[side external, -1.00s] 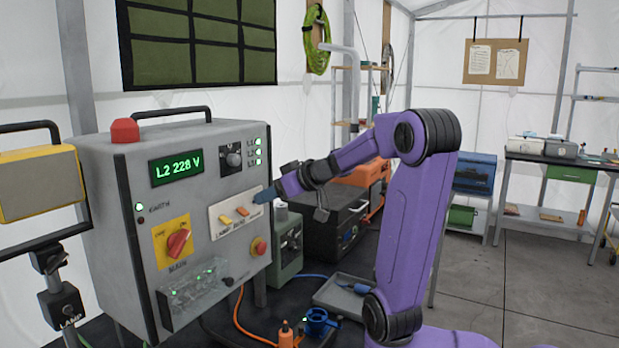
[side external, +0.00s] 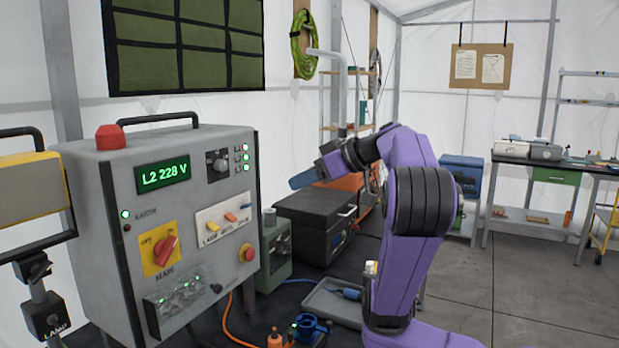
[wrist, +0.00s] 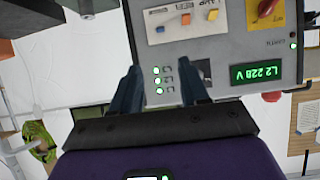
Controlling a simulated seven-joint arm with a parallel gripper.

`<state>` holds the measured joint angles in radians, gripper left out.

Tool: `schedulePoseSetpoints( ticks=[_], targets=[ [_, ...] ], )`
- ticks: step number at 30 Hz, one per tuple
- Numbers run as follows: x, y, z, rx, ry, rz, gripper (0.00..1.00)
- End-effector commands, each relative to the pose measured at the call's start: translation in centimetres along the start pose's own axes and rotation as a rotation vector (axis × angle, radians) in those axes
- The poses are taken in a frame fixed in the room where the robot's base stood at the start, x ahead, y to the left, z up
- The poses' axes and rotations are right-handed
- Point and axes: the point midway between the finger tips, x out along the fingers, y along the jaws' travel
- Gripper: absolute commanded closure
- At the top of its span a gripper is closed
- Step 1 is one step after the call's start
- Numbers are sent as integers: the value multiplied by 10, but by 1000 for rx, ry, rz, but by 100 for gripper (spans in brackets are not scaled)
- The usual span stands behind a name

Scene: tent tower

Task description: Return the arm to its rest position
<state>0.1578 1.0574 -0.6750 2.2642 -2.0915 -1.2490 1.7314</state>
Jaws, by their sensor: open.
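My gripper (side external: 303,180) is held in the air to the right of the grey control box (side external: 100,190), clear of its front. Its blue fingers also show in the wrist view (wrist: 158,78), spread apart with nothing between them. The box front, upside down in the wrist view, lies beyond the fingers. My purple arm is bent, its elbow raised. The box's display (side external: 163,178) reads L2 228 V in green.
A grey tray (side external: 325,306) with a blue-handled tool lies on the dark bench beside my arm. A black case (side external: 310,222) and a green-grey unit (side external: 277,250) stand behind. A yellow lamp (side external: 30,183) is at the left. The air around my gripper looks free.

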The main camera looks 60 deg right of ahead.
Motion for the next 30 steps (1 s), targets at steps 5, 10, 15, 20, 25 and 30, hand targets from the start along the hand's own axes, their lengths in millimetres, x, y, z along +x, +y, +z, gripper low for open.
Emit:
schedulePoseSetpoints(
  ticks=[5, 10, 15, 20, 25, 30],
  targets=[
    [-5, 0, 0, 0, -1, 2, 55],
    [-5, 0, 0, 0, -1, 0, 55],
    [-5, 0, 0, -1, -1, 0, 55],
    [-4, 0, 0, -3, 2, -1, 55],
    [4, -1, -13, -49, 60, -19, 55],
    [19, -3, -39, -126, 188, -44, 55]
  ],
)
